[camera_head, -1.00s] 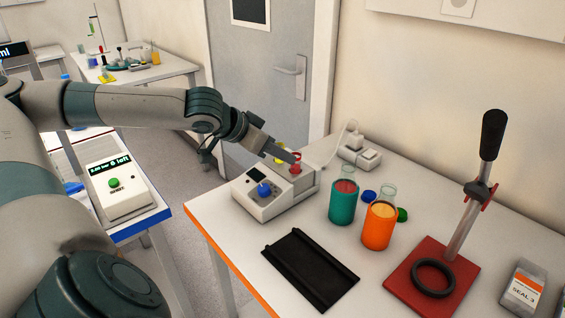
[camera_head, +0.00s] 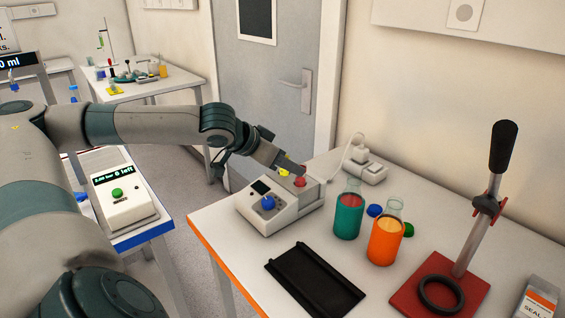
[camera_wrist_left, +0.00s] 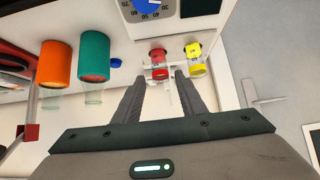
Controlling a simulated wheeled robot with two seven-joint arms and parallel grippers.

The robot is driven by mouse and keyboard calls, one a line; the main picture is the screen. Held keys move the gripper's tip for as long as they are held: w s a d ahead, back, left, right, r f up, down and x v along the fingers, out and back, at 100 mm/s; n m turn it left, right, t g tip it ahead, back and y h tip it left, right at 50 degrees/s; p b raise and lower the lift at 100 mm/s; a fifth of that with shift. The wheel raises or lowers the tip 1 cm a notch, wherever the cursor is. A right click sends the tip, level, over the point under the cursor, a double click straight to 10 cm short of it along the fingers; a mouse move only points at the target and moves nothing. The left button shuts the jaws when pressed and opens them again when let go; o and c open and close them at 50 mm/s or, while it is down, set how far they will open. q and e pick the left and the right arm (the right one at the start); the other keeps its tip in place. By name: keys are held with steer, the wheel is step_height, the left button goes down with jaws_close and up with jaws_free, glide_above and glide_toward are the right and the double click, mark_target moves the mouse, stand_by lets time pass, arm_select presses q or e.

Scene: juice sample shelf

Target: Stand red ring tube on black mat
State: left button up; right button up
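The red ring tube (camera_wrist_left: 159,66) stands in the white device (camera_head: 268,214) with the blue knob. In the wrist view it lies between the tips of my left gripper (camera_wrist_left: 160,77), with a gap showing on both sides. In the head view my left gripper (camera_head: 293,168) is at the device's top and partly hides the tube's red top (camera_head: 300,182). The left gripper is open. A yellow ring tube (camera_wrist_left: 194,60) stands beside the red one. The black mat (camera_head: 314,281) lies bare on the table in front of the device. My right gripper is not in view.
A teal beaker (camera_head: 348,216) and an orange beaker (camera_head: 385,243) stand right of the device. A red press stand (camera_head: 440,293) with a black handle is farther right. A side table (camera_head: 130,215) holds another white device (camera_head: 122,198).

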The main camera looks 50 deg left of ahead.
mark_target(300, 183)
arm_select(q)
steer(key=p+x, duration=0.1)
steer(key=x, duration=0.3)
steer(key=shift+w+f, duration=0.25)
steer(key=shift+w, duration=0.1)
steer(key=shift+w+d+f, duration=0.1)
steer(key=shift+w+f, duration=0.35)
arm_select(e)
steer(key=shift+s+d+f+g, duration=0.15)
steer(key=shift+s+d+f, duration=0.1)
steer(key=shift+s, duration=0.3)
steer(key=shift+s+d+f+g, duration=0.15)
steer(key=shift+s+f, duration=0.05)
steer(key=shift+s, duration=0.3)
arm_select(q)
steer(key=c, duration=0.9)
jaws_close()
